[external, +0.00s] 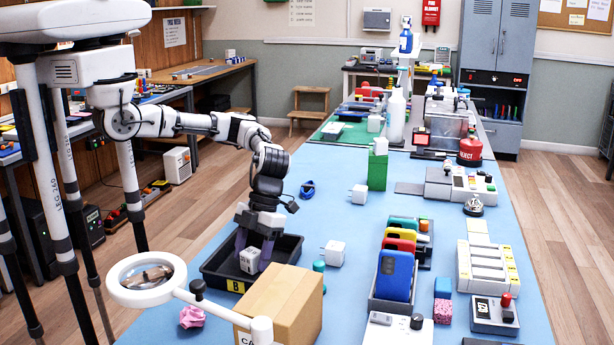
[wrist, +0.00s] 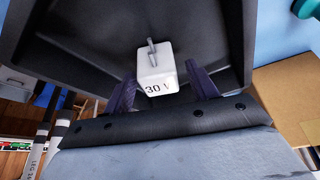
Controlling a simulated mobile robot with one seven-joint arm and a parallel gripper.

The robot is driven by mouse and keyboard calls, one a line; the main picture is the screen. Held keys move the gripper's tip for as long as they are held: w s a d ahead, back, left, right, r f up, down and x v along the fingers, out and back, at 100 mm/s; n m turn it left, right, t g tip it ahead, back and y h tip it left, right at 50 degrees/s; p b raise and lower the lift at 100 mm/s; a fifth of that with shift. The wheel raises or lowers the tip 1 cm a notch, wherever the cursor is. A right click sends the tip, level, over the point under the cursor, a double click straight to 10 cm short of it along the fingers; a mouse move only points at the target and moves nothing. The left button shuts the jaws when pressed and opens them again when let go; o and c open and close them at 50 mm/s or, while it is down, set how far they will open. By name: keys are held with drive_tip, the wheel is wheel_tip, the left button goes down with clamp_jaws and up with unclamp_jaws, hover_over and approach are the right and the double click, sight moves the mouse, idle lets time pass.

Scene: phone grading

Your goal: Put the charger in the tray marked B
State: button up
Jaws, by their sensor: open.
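A white charger (external: 249,261) with 30 W lettering is inside the black tray marked B (external: 210,273). In the wrist view the charger (wrist: 156,72) shows its metal prong, with the dark tray (wrist: 80,60) around it. My gripper (external: 255,252) points down into the tray. Its purple fingers are open, one on each side of the charger, as the wrist view of the gripper (wrist: 163,82) also shows. I cannot tell whether a finger touches the charger. Two similar white chargers stand on the blue table, one right of the tray (external: 334,253) and one farther back (external: 358,194).
A cardboard box (external: 285,305) stands close to the tray's front right. A magnifier lamp (external: 147,278) hangs over the near left, by a pink crumpled piece (external: 192,317). A rack of phones (external: 395,275) stands to the right. Blue table surface is free behind the tray.

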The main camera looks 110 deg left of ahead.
drive_tip(key=b+v, duration=0.2)
drive_tip(key=v, duration=1)
